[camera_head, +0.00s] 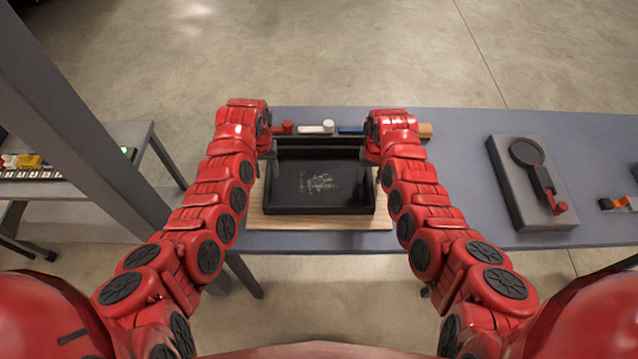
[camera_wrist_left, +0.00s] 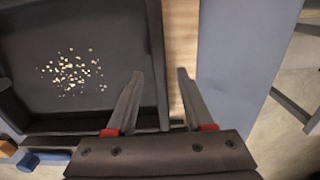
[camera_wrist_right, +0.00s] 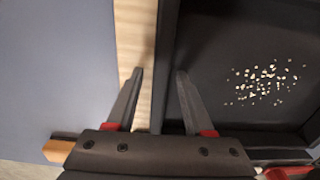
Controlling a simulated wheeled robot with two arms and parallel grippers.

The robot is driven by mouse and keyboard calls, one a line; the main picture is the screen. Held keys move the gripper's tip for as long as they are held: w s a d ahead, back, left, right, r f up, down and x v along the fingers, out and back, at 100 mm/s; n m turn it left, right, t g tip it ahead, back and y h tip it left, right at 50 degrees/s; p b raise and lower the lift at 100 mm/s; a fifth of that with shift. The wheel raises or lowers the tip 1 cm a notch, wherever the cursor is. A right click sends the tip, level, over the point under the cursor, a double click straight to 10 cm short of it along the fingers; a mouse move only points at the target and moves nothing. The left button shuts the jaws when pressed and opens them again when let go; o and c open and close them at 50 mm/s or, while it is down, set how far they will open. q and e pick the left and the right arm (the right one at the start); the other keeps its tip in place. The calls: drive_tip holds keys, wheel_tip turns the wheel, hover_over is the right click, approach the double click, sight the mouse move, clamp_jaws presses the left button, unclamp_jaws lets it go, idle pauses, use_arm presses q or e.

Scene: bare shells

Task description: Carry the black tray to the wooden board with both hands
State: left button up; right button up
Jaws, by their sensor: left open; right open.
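The black tray (camera_head: 290,208) sits on the wooden board (camera_head: 300,223), whose pale edges show at the front and sides. Small pale-gold bits (camera_head: 318,182) lie on the tray floor. My left gripper (camera_head: 268,158) is open at the tray's left side; in the left wrist view its fingers (camera_wrist_left: 160,72) stand either side of the tray's side wall (camera_wrist_left: 155,45). My right gripper (camera_head: 374,158) is open at the right side; in the right wrist view its fingers (camera_wrist_right: 160,71) stand either side of that wall (camera_wrist_right: 166,45). Whether any finger touches the tray is unclear.
Behind the tray are a red item (camera_head: 282,128), a white item (camera_head: 316,128), a blue item (camera_head: 350,129) and a wooden block (camera_head: 425,131). A grey block with a black disc (camera_head: 526,152) stands on the right. The grey table (camera_head: 462,160) is clear between.

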drive_tip(key=shift+r, duration=0.15)
use_arm(q)
wheel_tip(320, 180, up, 9)
use_arm(e)
wheel_tip(320, 180, up, 12)
idle(0.5)
drive_tip(key=shift+f, duration=0.2)
